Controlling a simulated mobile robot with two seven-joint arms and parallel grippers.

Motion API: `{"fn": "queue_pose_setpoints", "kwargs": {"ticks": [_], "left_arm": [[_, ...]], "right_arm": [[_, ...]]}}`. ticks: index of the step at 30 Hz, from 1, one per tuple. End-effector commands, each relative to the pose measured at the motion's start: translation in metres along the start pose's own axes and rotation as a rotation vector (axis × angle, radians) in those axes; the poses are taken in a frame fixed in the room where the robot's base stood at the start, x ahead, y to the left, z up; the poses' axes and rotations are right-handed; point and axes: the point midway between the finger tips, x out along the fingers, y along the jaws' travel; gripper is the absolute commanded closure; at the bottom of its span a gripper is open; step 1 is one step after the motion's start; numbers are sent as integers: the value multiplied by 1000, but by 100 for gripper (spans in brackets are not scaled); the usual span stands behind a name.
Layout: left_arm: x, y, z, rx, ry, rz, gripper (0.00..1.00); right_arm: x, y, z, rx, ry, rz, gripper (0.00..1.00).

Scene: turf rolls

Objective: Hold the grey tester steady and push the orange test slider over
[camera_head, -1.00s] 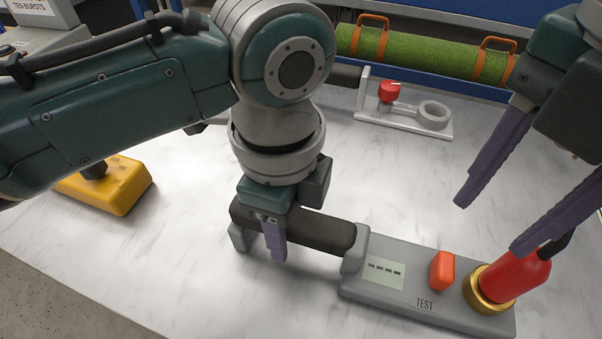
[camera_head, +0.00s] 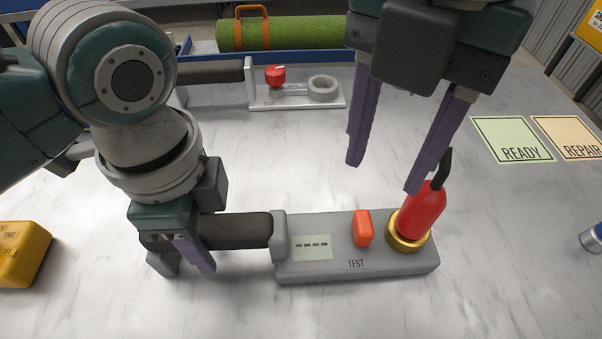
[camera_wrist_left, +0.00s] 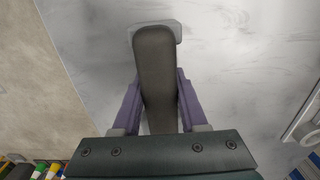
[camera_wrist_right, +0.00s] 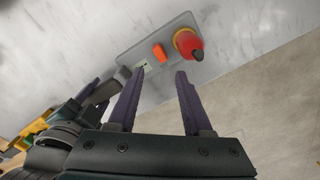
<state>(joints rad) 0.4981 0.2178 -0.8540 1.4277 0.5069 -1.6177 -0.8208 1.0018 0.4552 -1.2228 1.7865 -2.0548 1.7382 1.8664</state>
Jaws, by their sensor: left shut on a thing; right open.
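My left gripper (camera_head: 196,255) is shut on this handle; the left wrist view shows the fingers on both sides of the dark grip (camera_wrist_left: 157,75). The orange test slider (camera_head: 363,228) stands upright on the tester, left of a red plug-like part (camera_head: 422,212) in a brass ring. My right gripper (camera_head: 385,175) is open and empty, above and behind the slider. The slider also shows in the right wrist view (camera_wrist_right: 160,54).
A grey stand with a red knob and ring (camera_head: 300,95) lies behind. A green turf roll (camera_head: 300,33) is at the back. READY (camera_head: 512,140) and REPAIR (camera_head: 570,137) cards lie at right. A yellow block (camera_head: 22,252) is at left. The front table is clear.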

Motion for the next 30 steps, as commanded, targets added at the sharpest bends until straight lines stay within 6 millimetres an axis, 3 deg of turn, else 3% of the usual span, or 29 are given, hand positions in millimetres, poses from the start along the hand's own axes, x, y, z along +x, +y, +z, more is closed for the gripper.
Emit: {"fn": "queue_pose_setpoints", "kwargs": {"ticks": [20, 22, 24, 30], "left_arm": [[0, 0, 0, 1, 1, -1, 100], [0, 0, 0, 0, 1, -1, 100], [0, 0, 0, 0, 1, -1, 100], [0, 0, 0, 1, 1, -1, 100]], "right_arm": [[0, 0, 0, 0, 0, 0, 50], [0, 0, 0, -7, 0, 0, 58], [-2, 0, 0, -48, -1, 1, 65], [-12, 0, 0, -358, 0, 2, 65]]}}
